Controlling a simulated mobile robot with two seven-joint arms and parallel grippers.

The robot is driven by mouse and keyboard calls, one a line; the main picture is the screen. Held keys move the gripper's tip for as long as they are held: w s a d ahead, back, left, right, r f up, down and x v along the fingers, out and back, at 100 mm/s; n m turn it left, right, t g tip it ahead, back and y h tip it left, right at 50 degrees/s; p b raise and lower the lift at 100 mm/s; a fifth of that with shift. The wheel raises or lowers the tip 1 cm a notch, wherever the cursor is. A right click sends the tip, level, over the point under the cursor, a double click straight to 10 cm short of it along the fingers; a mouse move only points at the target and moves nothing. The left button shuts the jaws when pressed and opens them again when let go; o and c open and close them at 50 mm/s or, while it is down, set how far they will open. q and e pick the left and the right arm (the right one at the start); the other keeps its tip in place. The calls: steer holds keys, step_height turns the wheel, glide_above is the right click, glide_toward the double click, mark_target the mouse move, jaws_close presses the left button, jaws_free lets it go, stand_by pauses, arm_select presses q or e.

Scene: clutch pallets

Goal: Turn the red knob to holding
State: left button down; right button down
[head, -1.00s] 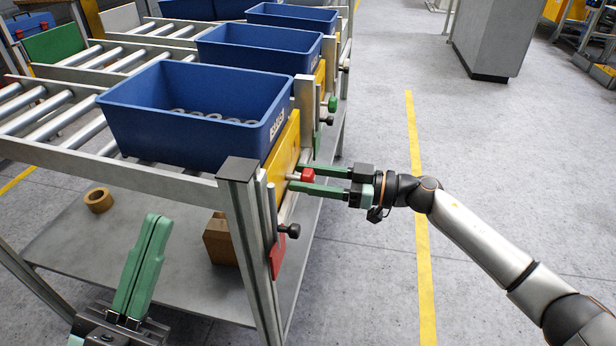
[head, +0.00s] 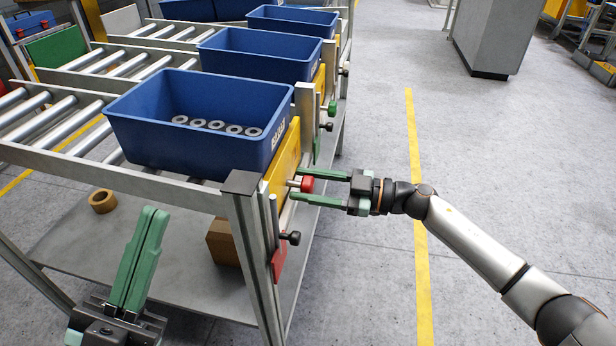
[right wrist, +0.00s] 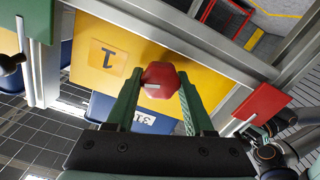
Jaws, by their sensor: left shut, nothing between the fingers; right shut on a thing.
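The red knob (head: 307,185) sticks out from the yellow panel (head: 284,160) on the rack's side, below the nearest blue bin. My right gripper (head: 306,187) reaches it from the right and is shut on it, one finger on each side. In the right wrist view the red knob (right wrist: 161,78) shows end-on between the two green fingertips, with a small pale mark on its face. The yellow panel there bears the number 1. I see no label for a holding position. My left gripper (head: 153,212) is shut and empty, pointing up at the lower left.
The blue bin (head: 190,150) holding several grey rings stands on the rollers, with more bins behind. A black knob (head: 293,238) and a red plate (head: 280,258) sit near the rack's post. A tape roll (head: 102,200) lies on the lower shelf.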

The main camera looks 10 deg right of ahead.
arm_select(q)
steer(key=shift+r+p, duration=0.45)
steer(key=shift+r, duration=0.05)
arm_select(e)
steer(key=shift+n, duration=1.5)
steer(key=shift+f, duration=0.1)
arm_select(q)
steer(key=shift+r, duration=0.15)
arm_select(e)
steer(key=shift+c, duration=1.4)
jaws_free()
steer(key=shift+d, duration=0.1)
steer(key=p+v, duration=0.1)
steer(key=v, duration=0.4)
steer(key=shift+s+d, duration=0.2)
steer(key=shift+d, duration=0.15)
arm_select(q)
steer(key=w+f+n+y, duration=0.1)
steer(key=y, duration=0.1)
steer(key=w+f+n+y+p, duration=0.1)
steer(key=w+f+n+y, duration=0.1)
steer(key=shift+w+a+f, duration=0.1)
steer(key=shift+a, duration=0.25)
arm_select(e)
steer(key=v, duration=0.6)
steer(key=shift+d, duration=0.25)
steer(key=shift+s, duration=0.1)
